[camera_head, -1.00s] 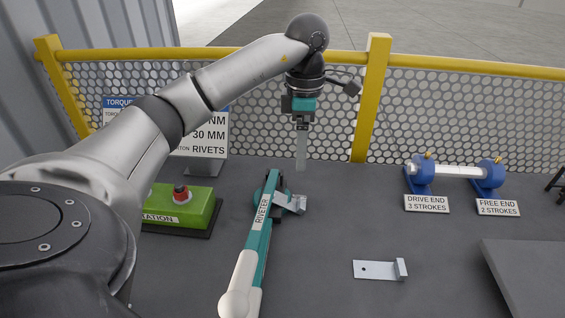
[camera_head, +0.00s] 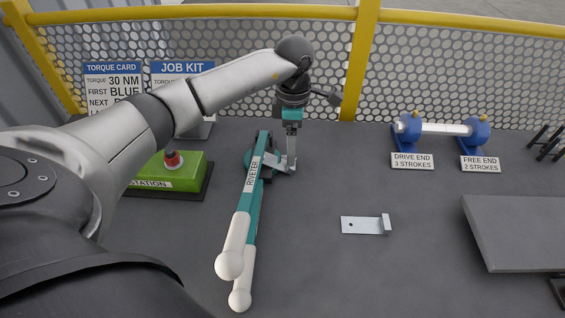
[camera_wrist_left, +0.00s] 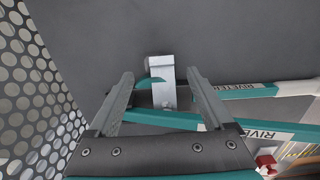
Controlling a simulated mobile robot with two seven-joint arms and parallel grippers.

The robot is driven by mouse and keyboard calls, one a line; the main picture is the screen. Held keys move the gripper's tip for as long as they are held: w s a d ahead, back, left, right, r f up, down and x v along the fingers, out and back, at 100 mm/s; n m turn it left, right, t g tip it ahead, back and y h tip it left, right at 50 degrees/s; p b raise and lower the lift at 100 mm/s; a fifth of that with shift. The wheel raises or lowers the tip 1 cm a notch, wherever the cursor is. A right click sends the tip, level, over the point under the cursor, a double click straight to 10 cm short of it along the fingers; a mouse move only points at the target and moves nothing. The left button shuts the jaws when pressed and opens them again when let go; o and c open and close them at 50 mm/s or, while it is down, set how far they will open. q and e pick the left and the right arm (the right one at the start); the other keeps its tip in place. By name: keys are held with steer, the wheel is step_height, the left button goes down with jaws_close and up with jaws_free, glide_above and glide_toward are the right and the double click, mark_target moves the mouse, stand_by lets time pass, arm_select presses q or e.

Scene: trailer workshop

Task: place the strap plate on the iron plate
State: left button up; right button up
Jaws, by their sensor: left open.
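A small silver plate (camera_head: 280,168), seemingly the strap plate, lies at the head of the teal riveter (camera_head: 252,185). In the left wrist view the plate (camera_wrist_left: 163,82) shows between my finger tips, close to the riveter. My left gripper (camera_head: 291,158) is open and points down at this plate; in the wrist view its fingers (camera_wrist_left: 160,76) stand either side of it, not closed on it. A second silver plate (camera_head: 360,225) with a hole and an upturned end lies on the bench to the right, possibly the iron plate. My right gripper is out of view.
A green station box (camera_head: 165,178) with a red button sits left of the riveter. A blue-ended roller stand (camera_head: 435,128) is at back right, a grey slab (camera_head: 530,230) at right. A mesh fence (camera_head: 230,70) closes the back. Bare bench lies between riveter and second plate.

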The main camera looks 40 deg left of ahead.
mark_target(276, 159)
arm_select(q)
step_height(276, 159, down, 5)
jaws_close()
stand_by(0.8)
